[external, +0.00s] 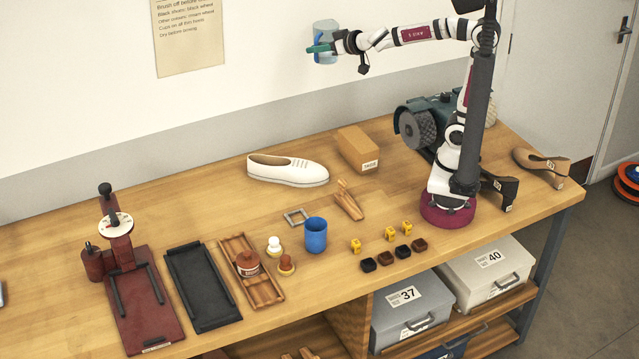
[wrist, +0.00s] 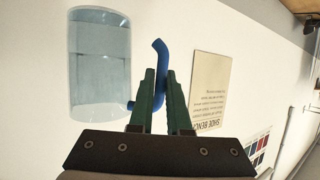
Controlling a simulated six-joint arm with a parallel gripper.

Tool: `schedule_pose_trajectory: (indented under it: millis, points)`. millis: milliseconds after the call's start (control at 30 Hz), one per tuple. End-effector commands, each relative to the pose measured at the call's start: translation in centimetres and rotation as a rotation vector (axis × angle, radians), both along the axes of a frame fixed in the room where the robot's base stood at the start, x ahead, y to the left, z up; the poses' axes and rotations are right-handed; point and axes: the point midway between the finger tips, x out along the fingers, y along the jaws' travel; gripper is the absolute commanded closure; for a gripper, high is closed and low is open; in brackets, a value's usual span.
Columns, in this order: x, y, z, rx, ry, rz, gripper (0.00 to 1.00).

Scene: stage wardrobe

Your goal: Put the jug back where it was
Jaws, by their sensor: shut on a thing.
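The jug is clear with a bluish tint and has a blue handle. It shows high in front of the wall in the external view (external: 326,30), well above the bench, and looks roughly upright. In the wrist view the jug body (wrist: 100,60) is at upper left, with its blue handle (wrist: 160,48) between the green fingers. My gripper (external: 318,48) is shut on the handle; its fingers also show in the wrist view (wrist: 159,85). The jug touches nothing else that I can see.
On the bench (external: 400,285) stand a blue cup (external: 316,236), a white shoe (external: 287,169), a cardboard box (external: 358,149), a black tray (external: 202,288), a wooden tray (external: 265,290) and a red press (external: 130,290). Small yellow and dark blocks lie near the front edge. Bare wood shows at back left.

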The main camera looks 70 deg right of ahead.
Motion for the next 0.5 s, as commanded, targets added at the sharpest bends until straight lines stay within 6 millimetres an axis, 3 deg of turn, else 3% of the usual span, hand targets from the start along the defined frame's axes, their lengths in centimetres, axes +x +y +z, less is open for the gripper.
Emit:
schedule_pose_trajectory:
  millis: [267,500]
  points:
    - [4.6,0.4,-1.2,-0.002,0.002,0.024,1.00]
    - [9.5,2.0,-2.9,-0.003,-0.004,0.094,1.00]
